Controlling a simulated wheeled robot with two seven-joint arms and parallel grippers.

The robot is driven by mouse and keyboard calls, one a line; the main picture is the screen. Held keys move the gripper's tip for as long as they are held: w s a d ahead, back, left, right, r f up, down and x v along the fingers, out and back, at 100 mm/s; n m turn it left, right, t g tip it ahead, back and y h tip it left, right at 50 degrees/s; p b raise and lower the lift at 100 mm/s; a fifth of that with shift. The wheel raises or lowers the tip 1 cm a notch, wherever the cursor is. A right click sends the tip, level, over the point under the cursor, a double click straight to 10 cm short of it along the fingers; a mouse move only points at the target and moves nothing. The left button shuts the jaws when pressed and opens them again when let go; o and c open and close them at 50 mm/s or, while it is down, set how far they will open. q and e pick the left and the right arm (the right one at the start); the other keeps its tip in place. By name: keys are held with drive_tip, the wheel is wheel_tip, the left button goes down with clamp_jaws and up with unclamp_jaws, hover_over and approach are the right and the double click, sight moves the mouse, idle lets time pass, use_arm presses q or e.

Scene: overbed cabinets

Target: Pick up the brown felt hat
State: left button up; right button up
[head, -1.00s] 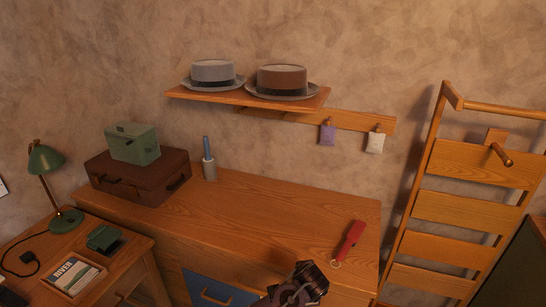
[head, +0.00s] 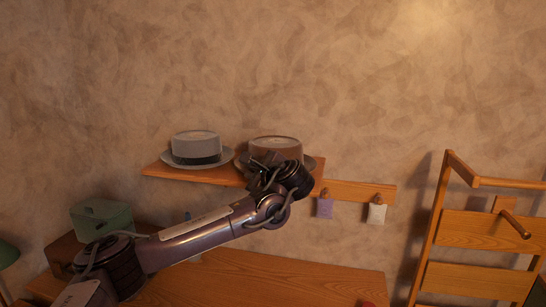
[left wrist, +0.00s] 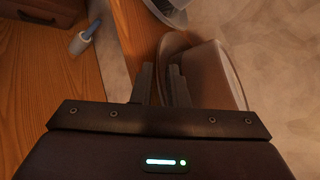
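The brown felt hat (head: 276,146) sits on the wall shelf, right of the grey hat (head: 196,145). My left gripper (head: 265,163) is in front of the brown hat and hides part of its brim and lower crown. In the left wrist view the two fingers (left wrist: 161,72) stand apart, with the near edge of the brown hat's brim (left wrist: 169,45) reaching in between them. I cannot tell whether either finger touches the brim. My right gripper is in neither view.
The wooden shelf (head: 160,170) carries both hats. Two small sachets, purple (head: 325,208) and white (head: 376,213), hang from the rail at right. A green box (head: 101,218) stands at left. A ladder-like wooden rack (head: 470,237) stands at far right.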

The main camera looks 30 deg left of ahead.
sight(241, 169)
use_arm(q)
drive_tip(key=p+x, duration=0.1)
drive_tip(key=x, duration=0.1)
drive_tip(key=p+x, duration=0.2)
drive_tip(key=x, duration=0.1)
drive_tip(key=shift+a+r, duration=0.2)
drive_tip(key=shift+a, duration=0.05)
drive_tip(key=shift+w+a+f, duration=0.2)
drive_tip(key=shift+d, duration=0.1)
drive_tip(key=shift+c, duration=0.3)
clamp_jaws()
drive_tip(key=shift+r, duration=0.15)
